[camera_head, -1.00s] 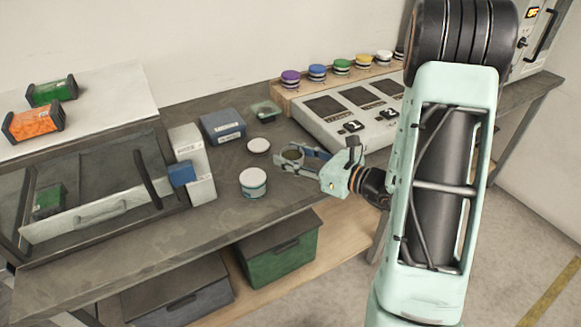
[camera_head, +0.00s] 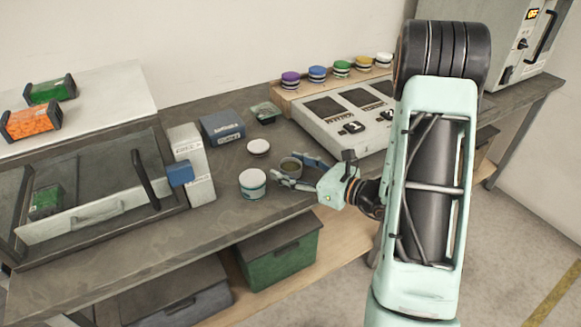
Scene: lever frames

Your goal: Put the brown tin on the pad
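A small round tin (camera_head: 290,164) with a grey rim and a dark brownish top stands at my gripper's mouth. My gripper (camera_head: 292,171) is low over the bench, coming in from the right, with a finger on the near side of the tin and another on its far right side. Whether the fingers press on it is too small to tell. A white-topped teal tin (camera_head: 252,184) stands just to the left. The white bench unit has dark square plates (camera_head: 324,107) behind the gripper; I cannot tell which surface is the pad.
A flat white-topped disc (camera_head: 258,147), a green dish (camera_head: 265,112), a blue box (camera_head: 222,127) and a white carton (camera_head: 194,165) stand nearby. Coloured tins line a wooden shelf (camera_head: 284,91) behind. The bench front (camera_head: 222,220) is clear.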

